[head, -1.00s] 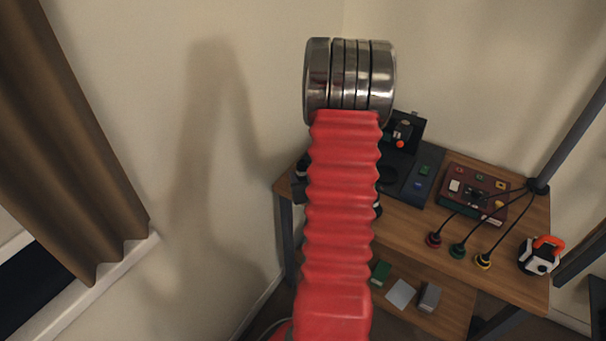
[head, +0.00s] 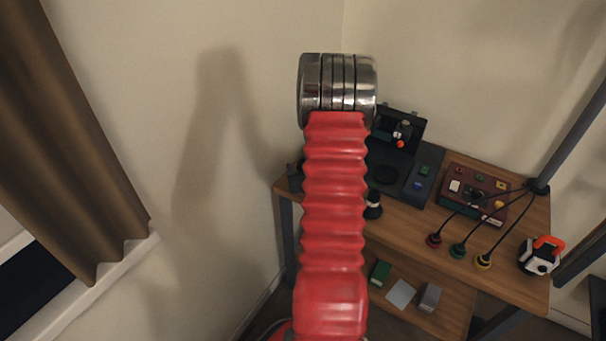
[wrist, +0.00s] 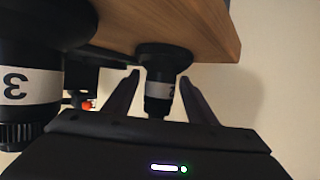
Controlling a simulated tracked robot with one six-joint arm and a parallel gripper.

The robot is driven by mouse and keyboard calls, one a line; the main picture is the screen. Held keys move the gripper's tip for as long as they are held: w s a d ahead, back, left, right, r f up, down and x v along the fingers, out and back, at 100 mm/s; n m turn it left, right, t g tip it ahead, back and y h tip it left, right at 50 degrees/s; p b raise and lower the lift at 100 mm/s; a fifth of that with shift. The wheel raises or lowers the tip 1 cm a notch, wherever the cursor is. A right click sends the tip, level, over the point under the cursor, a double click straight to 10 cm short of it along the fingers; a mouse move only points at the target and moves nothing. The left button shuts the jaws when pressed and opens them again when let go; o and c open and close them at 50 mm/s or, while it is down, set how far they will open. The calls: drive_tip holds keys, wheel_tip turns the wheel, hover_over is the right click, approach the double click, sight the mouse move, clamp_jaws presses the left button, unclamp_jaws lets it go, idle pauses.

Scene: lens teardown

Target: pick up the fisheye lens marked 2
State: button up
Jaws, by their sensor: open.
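In the wrist view, which looks upside down, a small black lens with a white label (wrist: 160,89) stands on the wooden table top. Its label is too small and dark to read for sure. My gripper (wrist: 160,76) is open, with one dark finger on each side of this lens; I cannot tell whether either finger touches it. A larger-looking, nearer black lens marked 3 (wrist: 29,88) is at the left. In the head view my red arm hides my gripper. A black and white lens (head: 373,205) shows just right of the arm, its mark unreadable.
The wooden table (head: 405,222) stands in the corner by the wall. It bears a dark open case (head: 398,165), a dark red box with buttons (head: 474,193), cables with coloured plugs, and a white and orange device (head: 540,256). A shelf below holds small boxes.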

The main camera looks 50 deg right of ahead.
drive_tip(key=shift+x, duration=1.25)
drive_tip(key=shift+c, duration=0.5)
drive_tip(key=c, duration=1.1)
drive_tip(key=shift+r, duration=0.1)
drive_tip(key=shift+r, duration=4.95)
